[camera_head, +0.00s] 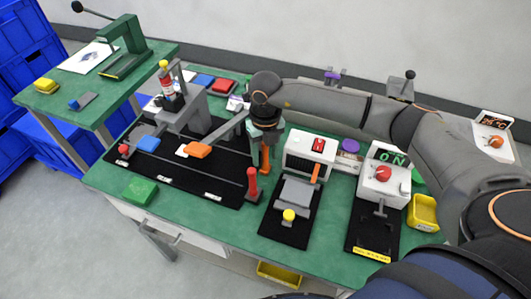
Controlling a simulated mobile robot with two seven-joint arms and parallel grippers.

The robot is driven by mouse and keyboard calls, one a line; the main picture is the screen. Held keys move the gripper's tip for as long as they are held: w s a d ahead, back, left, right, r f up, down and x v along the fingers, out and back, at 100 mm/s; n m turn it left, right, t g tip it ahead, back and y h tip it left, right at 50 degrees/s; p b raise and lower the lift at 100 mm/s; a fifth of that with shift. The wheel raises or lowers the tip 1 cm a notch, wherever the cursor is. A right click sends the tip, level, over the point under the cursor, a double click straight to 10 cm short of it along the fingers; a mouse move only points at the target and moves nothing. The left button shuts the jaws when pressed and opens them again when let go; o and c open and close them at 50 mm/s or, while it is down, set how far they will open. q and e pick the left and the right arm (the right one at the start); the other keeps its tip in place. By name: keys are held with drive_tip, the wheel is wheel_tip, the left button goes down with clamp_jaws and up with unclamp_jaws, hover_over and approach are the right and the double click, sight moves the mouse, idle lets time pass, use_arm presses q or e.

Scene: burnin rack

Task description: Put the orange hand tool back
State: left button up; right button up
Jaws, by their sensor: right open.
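An upright orange tool (265,158) stands at the back right of the long black mat, directly below my right gripper (265,137). The gripper is open, with its fingers pointing down around or just above the tool's top. The dark wrist hides part of this spot, so I cannot tell whether the fingers touch the tool. A second orange piece (198,151), with a white end, lies further left at the end of a grey bar. My left gripper is not in view.
A red post (252,184) stands close in front of the orange tool. A white box with a red display (310,147) and another with a red knob (383,181) stand to the right. A green block (140,190) is at the front left. My right arm spans the table's back.

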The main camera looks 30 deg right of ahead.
drive_tip(key=shift+r, duration=0.15)
wheel_tip(320, 180, up, 12)
drive_tip(key=shift+r+b, duration=0.1)
drive_tip(key=shift+b, duration=0.3)
drive_tip(key=shift+s+a, duration=0.1)
